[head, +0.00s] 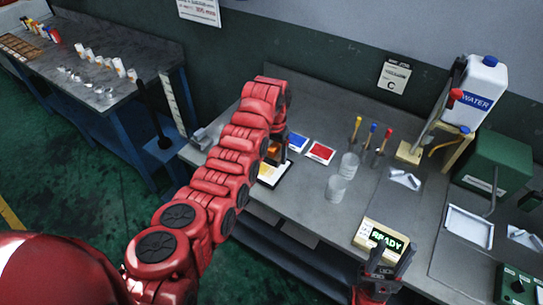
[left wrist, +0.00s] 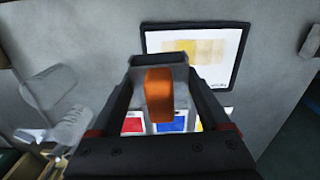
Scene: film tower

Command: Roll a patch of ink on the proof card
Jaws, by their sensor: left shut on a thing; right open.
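The proof card (left wrist: 221,75) is white with a dark border; in the left wrist view it carries a pale yellow to tan patch. In the head view the card (head: 266,181) is partly hidden behind my left arm. My left gripper (head: 274,149) is shut on the orange handle (left wrist: 159,100) of a roller, above the bench beside the card. Whether the roller touches the card I cannot tell. A blue ink patch (head: 298,142) and a red ink patch (head: 320,152) lie behind it. My right gripper (head: 390,258) is open and empty at the bench's front.
Two clear beakers (head: 337,188) and several coloured-tip tools (head: 373,137) stand right of the ink patches. A READY display box (head: 383,240) sits near my right gripper. A water jug (head: 480,95) and green machine (head: 497,165) stand further right.

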